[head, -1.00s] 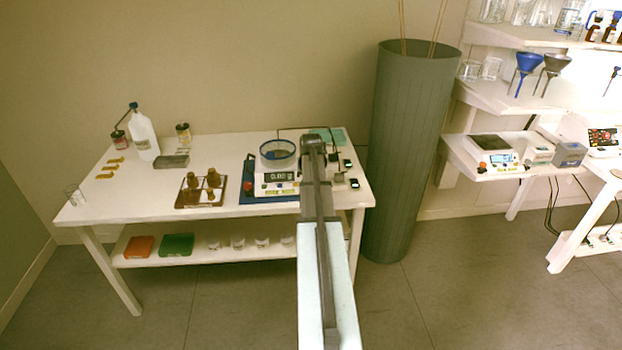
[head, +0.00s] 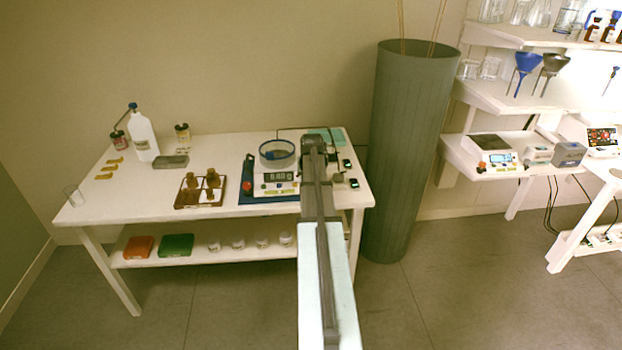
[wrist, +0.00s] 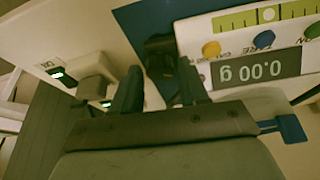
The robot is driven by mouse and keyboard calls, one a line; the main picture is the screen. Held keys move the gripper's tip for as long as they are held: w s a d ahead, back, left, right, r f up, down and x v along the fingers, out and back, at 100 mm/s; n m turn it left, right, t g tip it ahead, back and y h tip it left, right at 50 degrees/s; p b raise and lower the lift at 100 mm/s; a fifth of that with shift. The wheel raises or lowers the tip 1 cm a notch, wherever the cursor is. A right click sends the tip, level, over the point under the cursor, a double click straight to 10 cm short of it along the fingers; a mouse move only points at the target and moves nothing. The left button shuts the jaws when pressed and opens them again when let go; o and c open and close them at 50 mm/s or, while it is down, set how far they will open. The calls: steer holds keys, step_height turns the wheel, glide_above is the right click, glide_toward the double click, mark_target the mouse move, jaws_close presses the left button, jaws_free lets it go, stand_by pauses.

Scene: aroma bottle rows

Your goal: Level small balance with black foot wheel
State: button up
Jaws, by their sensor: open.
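A black foot wheel (wrist: 160,52) sits at the balance's edge. My gripper (wrist: 159,84) is open, with one finger on either side of the wheel in the picture; contact cannot be told. In the head view my arm hides the fingers.
Small devices with green lights (wrist: 58,73) lie beside the gripper. A brown tray with bottles (head: 200,190) stands left of the balance. A tall grey bin (head: 405,150) is right of the table. The front left tabletop is mostly clear.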

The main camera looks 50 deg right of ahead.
steer(key=shift+r, duration=0.15)
steer(key=v, duration=1.3)
steer(key=shift+r, duration=0.25)
steer(key=shift+s+a, duration=0.1)
